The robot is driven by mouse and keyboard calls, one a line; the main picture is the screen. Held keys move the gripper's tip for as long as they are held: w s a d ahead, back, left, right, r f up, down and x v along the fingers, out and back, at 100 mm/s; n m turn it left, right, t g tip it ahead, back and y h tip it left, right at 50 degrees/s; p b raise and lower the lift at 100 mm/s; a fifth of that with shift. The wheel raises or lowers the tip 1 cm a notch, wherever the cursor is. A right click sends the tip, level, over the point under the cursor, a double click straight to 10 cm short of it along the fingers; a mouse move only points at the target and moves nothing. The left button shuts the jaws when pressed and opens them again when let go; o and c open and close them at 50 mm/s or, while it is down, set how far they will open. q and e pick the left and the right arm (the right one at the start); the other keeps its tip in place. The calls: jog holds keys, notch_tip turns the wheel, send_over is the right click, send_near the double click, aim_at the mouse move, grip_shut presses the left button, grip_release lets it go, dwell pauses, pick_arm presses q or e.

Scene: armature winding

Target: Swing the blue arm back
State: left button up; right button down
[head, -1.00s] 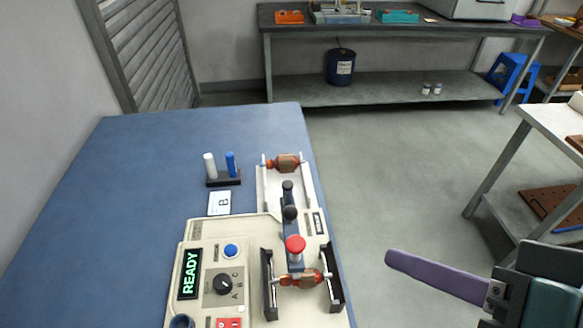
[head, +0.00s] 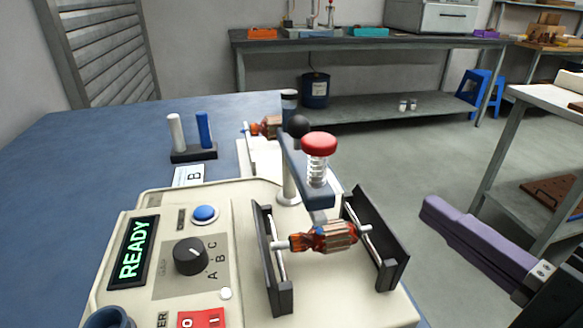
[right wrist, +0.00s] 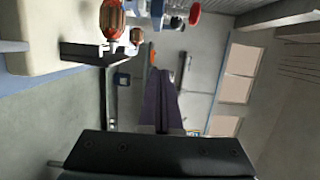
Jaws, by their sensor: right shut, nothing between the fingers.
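The winding machine (head: 160,205) has a blue swing arm (head: 305,180) on a pale post. The arm carries a black ball knob (head: 299,125) and a red-topped plunger (head: 319,145) with a clear spring section. Its front end reaches over the armature (head: 322,237) held between two dark brackets. My right gripper (head: 432,207) has purple fingers, shut and empty. It is to the right of the machine, apart from the arm. My left gripper is not in view.
A second armature (head: 268,126) sits at the back of the machine. White and blue rods stand in a dark holder (head: 193,154) beside a B card (head: 188,176). The display (head: 134,252) reads READY. Open floor lies right of the table; a pale side table (head: 550,98) stands further right.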

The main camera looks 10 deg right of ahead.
jog(key=shift+d+f, duration=0.15)
jog(key=shift+d, duration=0.05)
jog(key=x, duration=0.9)
jog(key=shift+w+b, duration=0.25)
jog(key=shift+b, duration=0.05)
jog(key=a, duration=0.3)
jog(key=shift+w+a+p, duration=0.15)
jog(key=shift+w+p, duration=0.1)
jog(key=shift+p, duration=0.15)
jog(key=shift+a, duration=0.5)
jog(key=shift+m, duration=0.3)
